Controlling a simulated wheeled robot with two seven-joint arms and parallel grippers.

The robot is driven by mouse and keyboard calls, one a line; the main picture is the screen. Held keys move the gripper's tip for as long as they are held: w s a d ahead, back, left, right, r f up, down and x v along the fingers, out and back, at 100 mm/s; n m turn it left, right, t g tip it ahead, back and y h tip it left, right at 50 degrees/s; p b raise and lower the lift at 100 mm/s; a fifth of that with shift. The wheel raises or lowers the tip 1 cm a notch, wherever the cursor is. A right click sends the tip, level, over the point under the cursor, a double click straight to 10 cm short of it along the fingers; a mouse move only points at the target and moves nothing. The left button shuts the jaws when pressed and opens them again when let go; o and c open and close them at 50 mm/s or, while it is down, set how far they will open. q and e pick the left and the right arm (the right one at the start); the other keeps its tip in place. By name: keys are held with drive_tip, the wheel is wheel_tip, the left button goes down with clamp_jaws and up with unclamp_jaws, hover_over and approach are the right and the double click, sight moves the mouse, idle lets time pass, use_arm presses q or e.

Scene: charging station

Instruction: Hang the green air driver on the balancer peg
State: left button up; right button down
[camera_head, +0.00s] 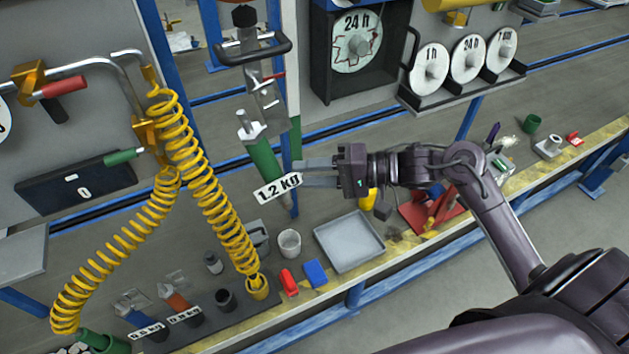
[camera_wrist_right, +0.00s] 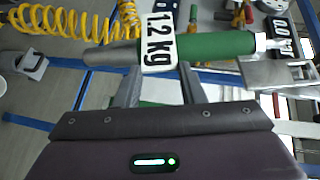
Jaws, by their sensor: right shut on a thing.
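The green air driver (camera_head: 262,155) with a white 1.2 kg label is held roughly upright and tilted, its silver end up. In the right wrist view the driver (camera_wrist_right: 212,46) lies across the fingers, its grey nose to the left. My right gripper (camera_head: 304,174) is shut on it near the label. A metal bracket (camera_head: 268,100) with a small red lever hangs from a black handle bar just above the driver's top. I cannot tell whether they touch, nor clearly make out the balancer peg. My left gripper is not in view.
Yellow coiled hoses (camera_head: 205,190) hang at the left. Below the driver, a white cup (camera_head: 290,243), a grey tray (camera_head: 324,237) and red and blue blocks sit along the bench. More tools with weight labels (camera_head: 148,331) stand at the front left. Dials hang behind.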

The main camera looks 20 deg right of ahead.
drive_tip(key=w, duration=0.2)
drive_tip(key=shift+w+f, duration=0.3)
drive_tip(key=shift+w, duration=0.1)
drive_tip(key=shift+f, duration=0.15)
idle(0.4)
idle(0.4)
